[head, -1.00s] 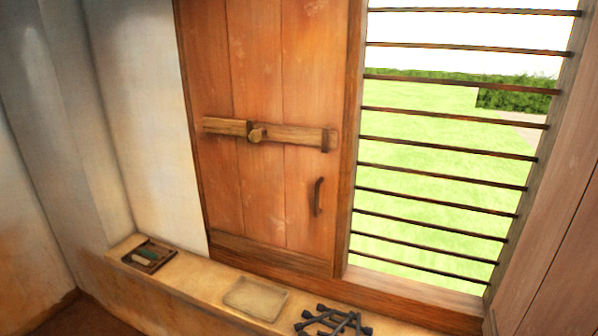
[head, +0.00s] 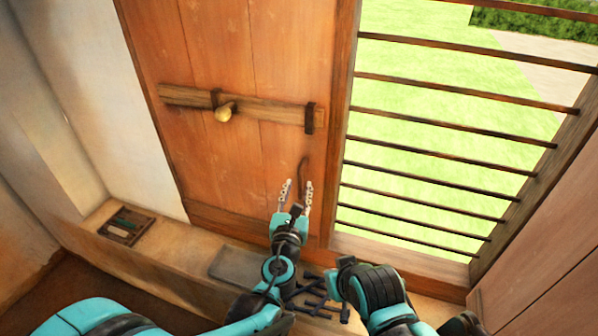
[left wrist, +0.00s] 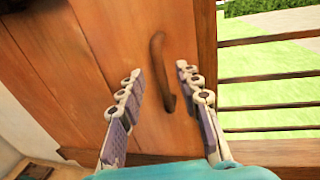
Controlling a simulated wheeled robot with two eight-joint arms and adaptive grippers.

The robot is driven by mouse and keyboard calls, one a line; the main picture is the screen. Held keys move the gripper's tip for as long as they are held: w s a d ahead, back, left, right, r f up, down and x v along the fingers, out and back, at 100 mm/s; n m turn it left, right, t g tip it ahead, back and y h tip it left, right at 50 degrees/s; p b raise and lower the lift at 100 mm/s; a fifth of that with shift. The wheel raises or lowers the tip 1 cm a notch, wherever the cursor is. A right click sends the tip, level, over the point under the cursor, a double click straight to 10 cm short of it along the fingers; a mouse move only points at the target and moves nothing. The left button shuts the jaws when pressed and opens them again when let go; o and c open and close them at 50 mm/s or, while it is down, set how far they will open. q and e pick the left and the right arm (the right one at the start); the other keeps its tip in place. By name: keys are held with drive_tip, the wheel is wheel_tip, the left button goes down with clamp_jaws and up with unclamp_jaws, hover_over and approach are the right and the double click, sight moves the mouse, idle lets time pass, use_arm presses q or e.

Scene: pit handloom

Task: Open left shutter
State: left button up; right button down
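The left shutter (head: 195,160) is a closed panel of upright wooden planks, left of the barred window. A horizontal wooden bar (head: 265,111) with a round knob (head: 225,112) lies across it in dark brackets. A dark curved handle (head: 303,170) is low on its right side; it also shows in the left wrist view (left wrist: 158,60). My left gripper (head: 297,190) is open and empty just below and in front of the handle. In the left wrist view its fingers (left wrist: 159,75) appear on either side of the handle; contact is not visible. My right gripper does not show.
Below the shutter runs a ledge (head: 165,250) with a small compartment tray (head: 127,226), a shallow grey tray (head: 236,266) and dark rods (head: 318,298). Window bars (head: 440,135) stand right of the shutter. Another wooden panel (head: 540,220) is at far right.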

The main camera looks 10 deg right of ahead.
sight(300, 179)
use_arm(q)
drive_tip(key=x, duration=0.5)
drive_tip(key=shift+w+d, duration=0.1)
drive_tip(key=shift+w, duration=0.2)
drive_tip(key=shift+f, duration=0.1)
clamp_jaws()
